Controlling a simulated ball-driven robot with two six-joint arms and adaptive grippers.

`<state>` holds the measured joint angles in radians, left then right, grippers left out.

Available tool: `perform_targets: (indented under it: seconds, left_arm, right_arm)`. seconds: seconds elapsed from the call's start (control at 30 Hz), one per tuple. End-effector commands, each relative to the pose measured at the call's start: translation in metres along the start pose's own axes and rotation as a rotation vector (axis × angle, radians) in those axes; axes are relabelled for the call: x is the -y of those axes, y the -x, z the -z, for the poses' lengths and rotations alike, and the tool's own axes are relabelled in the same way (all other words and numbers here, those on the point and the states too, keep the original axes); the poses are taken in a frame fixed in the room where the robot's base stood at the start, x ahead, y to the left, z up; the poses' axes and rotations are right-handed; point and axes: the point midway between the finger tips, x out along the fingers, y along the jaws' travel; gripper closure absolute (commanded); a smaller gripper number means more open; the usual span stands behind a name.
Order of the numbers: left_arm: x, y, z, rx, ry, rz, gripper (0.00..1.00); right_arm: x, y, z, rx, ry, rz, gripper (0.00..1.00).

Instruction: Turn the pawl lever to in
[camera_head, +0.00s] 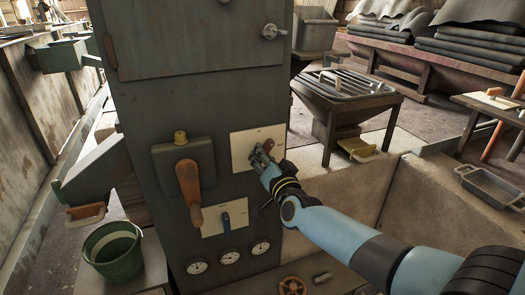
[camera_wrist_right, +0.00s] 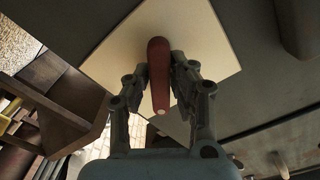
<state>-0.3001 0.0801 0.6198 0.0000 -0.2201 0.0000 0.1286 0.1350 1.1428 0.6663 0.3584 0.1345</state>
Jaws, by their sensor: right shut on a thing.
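A red-brown lever (camera_head: 268,145) sits on a cream plate (camera_head: 240,151) on the front of the dark green cabinet. The plate's lettering is too small to read, so I cannot tell for sure that this is the pawl lever. My right gripper (camera_head: 262,157) is at this lever. In the right wrist view the lever (camera_wrist_right: 158,75) stands between the two fingers of my right gripper (camera_wrist_right: 161,82), which are shut on it. The lever's rounded end and pale tip both show there. My left gripper is not in view.
Several gauges (camera_head: 229,257) line the cabinet bottom. A green bucket (camera_head: 113,252) stands left, a slatted hopper (camera_head: 345,85) behind right.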

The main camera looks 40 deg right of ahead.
Motion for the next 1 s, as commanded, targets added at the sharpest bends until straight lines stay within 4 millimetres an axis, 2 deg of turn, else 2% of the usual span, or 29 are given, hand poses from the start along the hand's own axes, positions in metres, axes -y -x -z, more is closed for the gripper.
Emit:
perform_targets:
  seconds: [0.1, 0.5, 0.7, 1.0]
  left_arm:
    - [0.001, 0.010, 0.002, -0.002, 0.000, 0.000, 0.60]
    - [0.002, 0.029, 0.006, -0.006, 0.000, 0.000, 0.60]
    - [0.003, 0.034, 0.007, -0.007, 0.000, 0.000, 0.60]
    - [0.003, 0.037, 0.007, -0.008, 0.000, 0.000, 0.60]
  right_arm:
    - [0.000, 0.001, 0.001, 0.004, 0.112, -0.002, 1.00]
    - [-0.002, 0.001, 0.000, 0.004, 0.449, -0.002, 1.00]
    - [-0.003, 0.001, 0.000, 0.005, 0.560, -0.002, 1.00]
    - [-0.003, 0.001, -0.001, 0.004, 0.639, -0.001, 1.00]
